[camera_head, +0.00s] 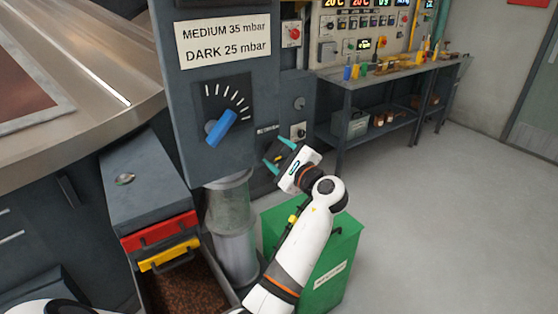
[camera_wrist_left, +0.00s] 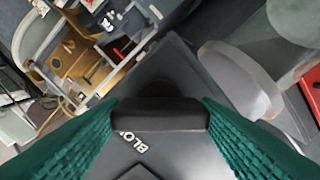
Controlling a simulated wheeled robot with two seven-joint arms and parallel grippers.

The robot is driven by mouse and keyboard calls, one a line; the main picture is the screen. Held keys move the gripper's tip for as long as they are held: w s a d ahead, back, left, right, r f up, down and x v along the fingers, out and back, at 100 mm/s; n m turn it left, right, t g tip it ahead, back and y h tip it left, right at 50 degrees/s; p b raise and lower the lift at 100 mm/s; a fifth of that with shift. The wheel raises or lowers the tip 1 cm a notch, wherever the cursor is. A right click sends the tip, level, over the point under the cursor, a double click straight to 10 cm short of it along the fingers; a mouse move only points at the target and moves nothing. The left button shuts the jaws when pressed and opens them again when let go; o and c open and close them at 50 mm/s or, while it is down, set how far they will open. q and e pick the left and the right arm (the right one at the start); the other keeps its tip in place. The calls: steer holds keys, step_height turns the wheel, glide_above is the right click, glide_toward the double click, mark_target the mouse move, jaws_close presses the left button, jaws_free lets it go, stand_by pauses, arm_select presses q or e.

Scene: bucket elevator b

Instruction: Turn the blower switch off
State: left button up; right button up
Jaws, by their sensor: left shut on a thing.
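The blower switch shows in the left wrist view as a black bar-shaped knob (camera_wrist_left: 160,115) on a dark grey panel. Part of a white label reading "BLO" (camera_wrist_left: 135,140) lies beside it. My left gripper (camera_head: 280,154) is at the side of the grey control column in the head view, its two teal fingers pointing at the panel. In the left wrist view its green ribbed fingers (camera_wrist_left: 160,118) are on either side of the black knob and shut on it. In the head view the knob is mostly hidden between the fingers. My right gripper is not in view.
A blue-handled dial (camera_head: 221,128) is on the column's front, left of my gripper. A small switch plate (camera_head: 298,131) sits just above it. A green bin (camera_head: 340,245) stands below my arm. A workbench (camera_head: 390,75) is behind, with open floor to the right.

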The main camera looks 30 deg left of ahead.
arm_select(q)
steer(key=n+b, duration=0.3)
steer(key=n, duration=0.1)
steer(key=shift+f+n+b, duration=0.15)
steer(key=shift+n+b, duration=0.15)
steer(key=shift+r+n+b, duration=0.2)
steer(key=shift+n+b, duration=1.3)
steer(key=shift+n, duration=0.4)
steer(key=o, duration=1)
steer(key=shift+a, duration=0.1)
